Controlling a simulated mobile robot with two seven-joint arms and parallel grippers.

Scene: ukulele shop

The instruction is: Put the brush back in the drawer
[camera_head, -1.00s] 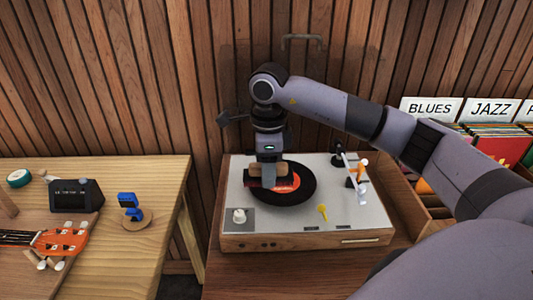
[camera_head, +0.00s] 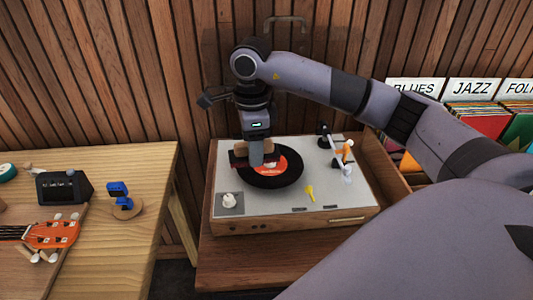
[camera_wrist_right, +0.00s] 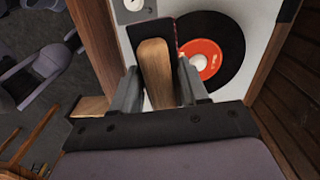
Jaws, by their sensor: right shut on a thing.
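The brush has a wooden handle and a dark pad. My right gripper (camera_head: 256,158) is shut on the brush (camera_head: 239,158) over the left part of the black record (camera_head: 287,176) on the turntable. In the right wrist view, the brush handle (camera_wrist_right: 155,65) stands between the two fingers of my right gripper (camera_wrist_right: 160,88), with the record (camera_wrist_right: 232,45) just beyond. I cannot tell whether the pad touches the record. No open drawer is clearly visible. My left gripper is out of view.
The turntable (camera_head: 228,182) has a tonearm (camera_head: 346,160) and a yellow key-like piece (camera_head: 310,192). Record crates stand at right. A wooden bench (camera_head: 120,245) at left holds a ukulele (camera_head: 55,234), a dark device (camera_head: 64,187) and a blue clip-like item (camera_head: 119,192).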

